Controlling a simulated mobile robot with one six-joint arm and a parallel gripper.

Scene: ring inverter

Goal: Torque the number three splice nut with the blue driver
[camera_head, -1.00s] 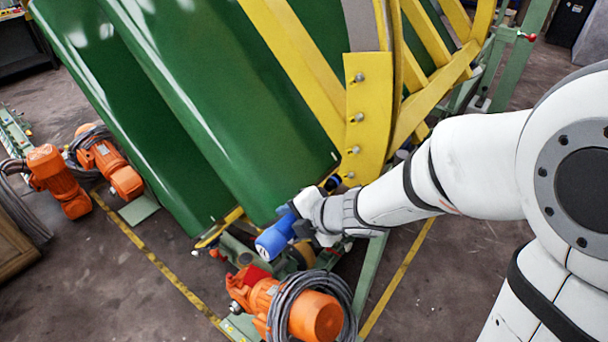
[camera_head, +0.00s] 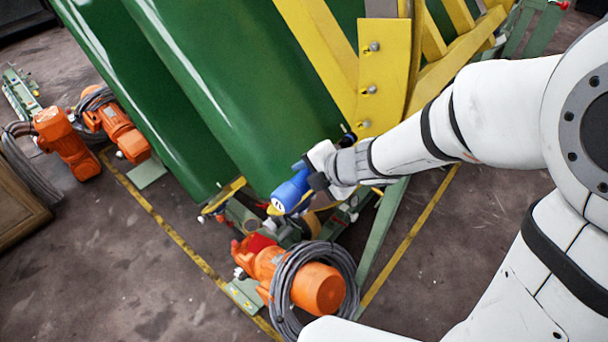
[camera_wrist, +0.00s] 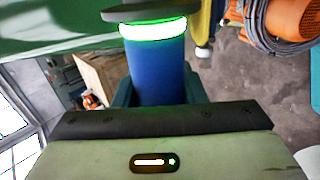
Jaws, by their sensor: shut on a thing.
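My gripper (camera_head: 312,178) is shut on the blue driver (camera_head: 290,192), holding it tilted beside the green ring's lower end. In the wrist view the driver (camera_wrist: 158,72) is a blue cylinder with a lit green band and a grey disc at its end. The yellow splice plate (camera_head: 387,65) carries a row of grey nuts: an upper one (camera_head: 373,46), a middle one (camera_head: 371,89) and a lower one (camera_head: 364,124). No numbers are readable on them. The driver's dark nose points toward the plate's lower end; whether it touches a nut cannot be told.
An orange motor with coiled grey cable (camera_head: 318,290) stands just below the driver. More orange motors (camera_head: 68,145) are at the left. The large green ring (camera_head: 240,110) fills the upper middle. Yellow lines (camera_head: 160,222) mark the floor, which is open at lower left.

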